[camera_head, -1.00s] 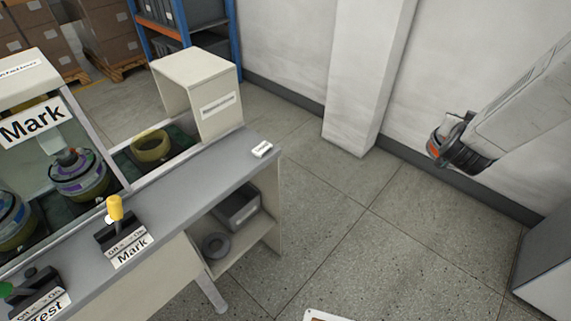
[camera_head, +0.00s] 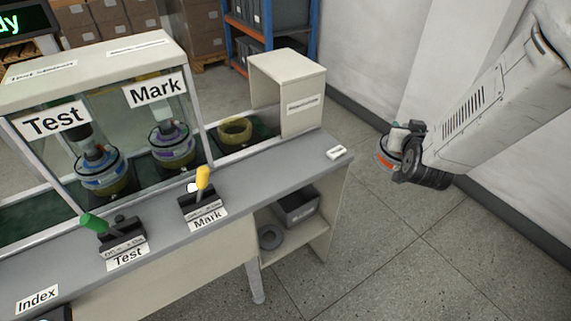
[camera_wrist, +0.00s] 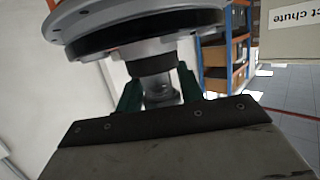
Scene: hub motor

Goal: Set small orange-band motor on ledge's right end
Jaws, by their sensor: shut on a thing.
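My gripper (camera_head: 399,146) is shut on the small orange-band motor (camera_head: 384,160), a grey disc-like body with an orange stripe. It hangs in the air to the right of the ledge (camera_head: 290,147), apart from it. In the wrist view the green fingers (camera_wrist: 160,92) close on the motor's narrow stem, and its wide grey flange (camera_wrist: 140,28) fills the top; the orange band does not show there. The ledge is a long grey strip along the station's front. A small white piece (camera_head: 337,152) lies near its right end.
A blue-band motor (camera_head: 101,172) and a purple-band motor (camera_head: 172,145) stand behind the glass. A green lever (camera_head: 92,222) and a yellow lever (camera_head: 203,179) rise from the ledge. A cream chute box (camera_head: 302,105) stands behind the right end. Floor is clear on the right.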

